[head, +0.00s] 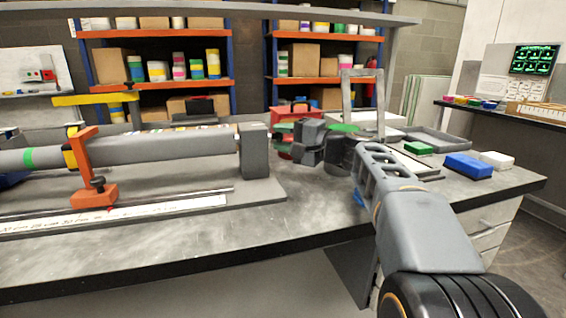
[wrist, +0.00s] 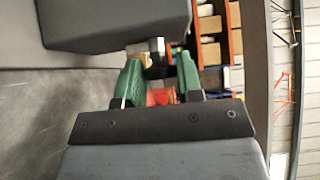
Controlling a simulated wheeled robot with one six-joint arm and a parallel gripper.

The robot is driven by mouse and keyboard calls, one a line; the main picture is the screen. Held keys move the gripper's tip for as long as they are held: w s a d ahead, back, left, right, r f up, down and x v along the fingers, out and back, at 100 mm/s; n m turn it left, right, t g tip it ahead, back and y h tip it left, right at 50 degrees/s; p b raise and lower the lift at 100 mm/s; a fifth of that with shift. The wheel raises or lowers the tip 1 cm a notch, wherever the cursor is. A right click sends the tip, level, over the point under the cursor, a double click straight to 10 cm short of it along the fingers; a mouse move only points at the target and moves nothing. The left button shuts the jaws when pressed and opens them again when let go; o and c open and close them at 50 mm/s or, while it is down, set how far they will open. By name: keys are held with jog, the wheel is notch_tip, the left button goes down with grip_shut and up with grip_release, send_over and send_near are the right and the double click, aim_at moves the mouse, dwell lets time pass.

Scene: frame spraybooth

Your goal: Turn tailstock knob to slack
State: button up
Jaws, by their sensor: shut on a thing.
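The tailstock (head: 255,151) is a grey block at the right end of the long grey tube on the bench. It also fills the upper left of the wrist view (wrist: 115,20). A short metal shaft (wrist: 157,47) projects from it, with the small dark tailstock knob (wrist: 155,71) at its end, between the green fingers. My gripper (head: 283,138) is just right of the tailstock. In the wrist view my gripper (wrist: 159,75) is shut on the knob, which the fingers partly hide. The knob's turn angle cannot be told.
An orange clamp (head: 93,170) holds the grey tube (head: 160,150). A red toolbox (head: 296,108) stands behind my gripper. Green (head: 418,148), blue (head: 468,166) and white (head: 497,160) blocks lie at the right. The front of the bench (head: 230,240) is clear.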

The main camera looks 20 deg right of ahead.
jog(key=n+b, duration=0.1)
jog(key=b, duration=0.1)
jog(key=shift+f+t+y+b, duration=0.3)
jog(key=shift+f+t+y, duration=0.05)
jog(key=shift+t+y, duration=0.05)
jog(key=shift+r+n+b, duration=0.25)
jog(key=shift+n+b, duration=0.05)
jog(key=shift+b, duration=0.15)
jog(key=o, duration=0.9)
jog(key=shift+p+v, duration=0.75)
jog(key=shift+v, duration=3)
jog(key=shift+f, duration=0.15)
